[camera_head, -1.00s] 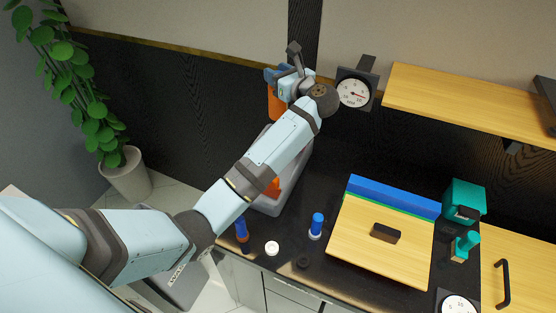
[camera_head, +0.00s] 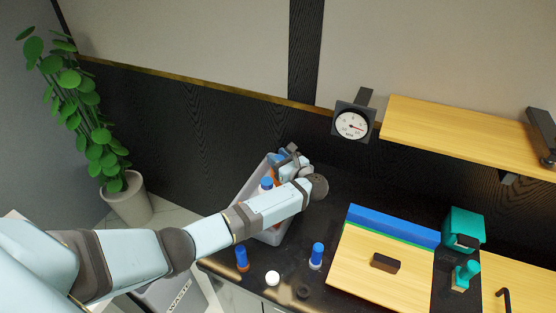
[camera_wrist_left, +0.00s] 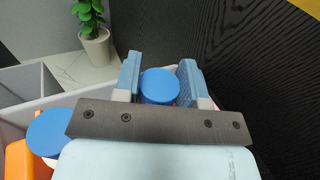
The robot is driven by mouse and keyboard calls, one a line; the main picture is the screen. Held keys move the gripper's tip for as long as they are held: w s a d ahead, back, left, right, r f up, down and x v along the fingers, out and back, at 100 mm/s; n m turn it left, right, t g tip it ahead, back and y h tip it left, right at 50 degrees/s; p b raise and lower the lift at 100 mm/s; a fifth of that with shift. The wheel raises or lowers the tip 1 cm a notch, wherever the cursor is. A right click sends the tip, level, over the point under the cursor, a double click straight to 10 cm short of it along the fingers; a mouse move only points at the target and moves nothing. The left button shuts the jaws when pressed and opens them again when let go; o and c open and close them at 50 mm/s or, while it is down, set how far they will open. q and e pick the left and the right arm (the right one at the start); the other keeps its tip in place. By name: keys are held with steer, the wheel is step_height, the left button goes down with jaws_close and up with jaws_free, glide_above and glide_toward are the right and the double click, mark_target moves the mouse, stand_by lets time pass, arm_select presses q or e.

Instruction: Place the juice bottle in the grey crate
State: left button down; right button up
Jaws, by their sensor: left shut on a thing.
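The grey crate (camera_head: 273,236) stands on the dark counter, partly hidden by my left arm. My left gripper (camera_head: 281,158) is low at the crate's far end. In the left wrist view, its two blue fingers (camera_wrist_left: 160,82) are shut on either side of the blue cap of the juice bottle (camera_wrist_left: 160,87). The bottle's body is hidden below the cap and gripper. Another blue-capped bottle (camera_head: 266,184) stands in the crate, in front of the gripper; it also shows at the lower left of the wrist view (camera_wrist_left: 50,133). Whether the held bottle touches the crate floor is hidden. My right gripper is out of view.
A blue-capped orange item (camera_head: 242,258), a white disc (camera_head: 272,278) and a blue-and-white item (camera_head: 316,256) stand along the counter's front. A wooden board (camera_head: 375,275) lies to the right. A dial gauge (camera_head: 352,124) and wooden shelf (camera_head: 460,128) are behind.

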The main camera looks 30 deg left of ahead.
arm_select(q)
steer(key=shift+w+f, duration=0.1)
steer(key=shift+f, duration=0.45)
steer(key=shift+f+b, duration=0.2)
steer(key=shift+b, duration=0.1)
steer(key=c, duration=0.7)
jaws_free()
steer(key=shift+r, duration=0.1)
